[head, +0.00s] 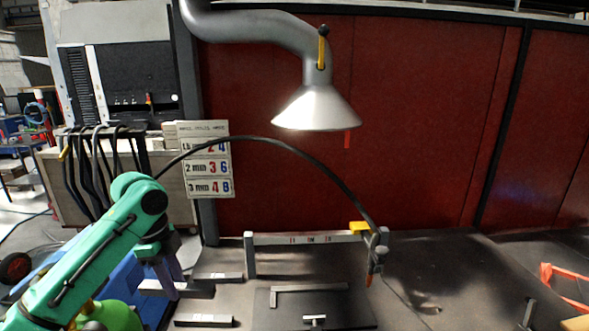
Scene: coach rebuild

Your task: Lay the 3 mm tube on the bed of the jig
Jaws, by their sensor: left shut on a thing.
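My left gripper (172,280) points down at the lower left of the head view, shut on a grey metal tube (202,290). The tube lies crosswise in the fingers, with an end showing on each side. I cannot tell its wall thickness or whether it touches the bench. Two more tubes are near it, one behind to the right (222,277) and one in front (203,321). The jig is to the right of the gripper, with a dark flat bed (267,312), an angled fence (310,289) and a small clamp (314,320). No tube shows on the bed. My right gripper is out of view.
A low rail (300,239) stands behind the jig, with a torch (377,258) and its arching black cable at the right end. A sign (209,168) lists thicknesses and numbers. A lamp-like hood (316,108) hangs above. The bench right of the jig is mostly clear.

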